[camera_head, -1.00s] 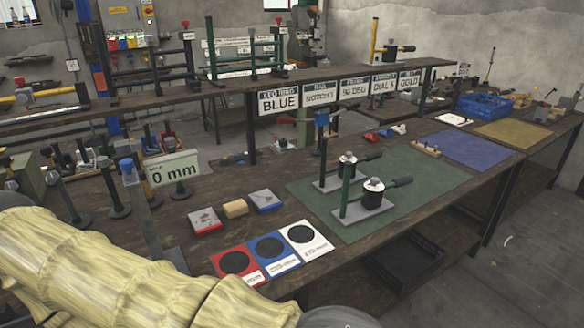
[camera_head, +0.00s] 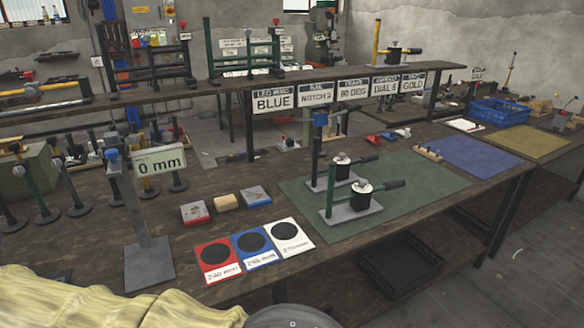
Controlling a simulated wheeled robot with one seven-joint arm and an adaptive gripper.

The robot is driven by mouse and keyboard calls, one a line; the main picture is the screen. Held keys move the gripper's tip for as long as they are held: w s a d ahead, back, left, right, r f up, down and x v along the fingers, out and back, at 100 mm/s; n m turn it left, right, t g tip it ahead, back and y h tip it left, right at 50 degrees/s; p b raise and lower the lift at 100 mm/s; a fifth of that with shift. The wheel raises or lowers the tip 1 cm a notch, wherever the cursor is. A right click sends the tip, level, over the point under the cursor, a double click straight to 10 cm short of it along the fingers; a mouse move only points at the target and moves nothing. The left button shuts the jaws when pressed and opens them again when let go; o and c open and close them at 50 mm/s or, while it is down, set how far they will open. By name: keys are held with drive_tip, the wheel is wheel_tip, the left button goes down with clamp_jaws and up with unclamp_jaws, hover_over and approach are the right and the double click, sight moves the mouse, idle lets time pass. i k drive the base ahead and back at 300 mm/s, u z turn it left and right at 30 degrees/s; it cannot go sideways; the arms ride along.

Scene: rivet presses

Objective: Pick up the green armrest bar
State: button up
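Several green bars show, and I cannot tell for sure which one is the armrest bar. A green upright bar (camera_head: 329,188) stands on the front grey-based fixture on the green mat, beside a black-and-white cylinder with a dark handle. On the raised shelf, a rack has green uprights, one at its left (camera_head: 209,48) and one at its right (camera_head: 276,45). Another green bar (camera_head: 30,178) stands on a round black base at the far left. My gripper is not in view; only a pale yellow part of my arm and a grey rounded part show along the bottom edge.
A grey stand (camera_head: 150,262) with a "0 mm" display (camera_head: 159,159) rises at the left front. Red, blue and white cards (camera_head: 290,236) lie near the front edge. A green mat (camera_head: 420,185), a blue mat (camera_head: 480,153) and a blue crate (camera_head: 498,111) are farther right.

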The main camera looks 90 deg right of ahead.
sight(360, 206)
drive_tip(key=u, duration=0.05)
drive_tip(key=k, duration=1)
drive_tip(key=z, duration=1.55)
